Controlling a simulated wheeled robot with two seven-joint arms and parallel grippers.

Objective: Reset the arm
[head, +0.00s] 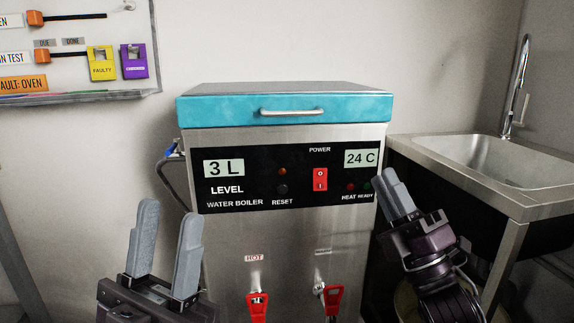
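My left gripper (170,211) is at the lower left of the head view, in front of the boiler's left side. Its two grey fingers point up with a clear gap between them, and nothing is held there. My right gripper (383,175) is at the right, in front of the boiler's right edge, with its fingers pointing up and left. Its fingers overlap in this view, so any gap between them is hidden. I see no object in it.
A steel water boiler (225,140) with a blue lid (230,108), a red power switch (320,180) and two red taps (257,305) stands ahead. A sink (480,155) is at the right. A wall board (70,60) hangs at the upper left.

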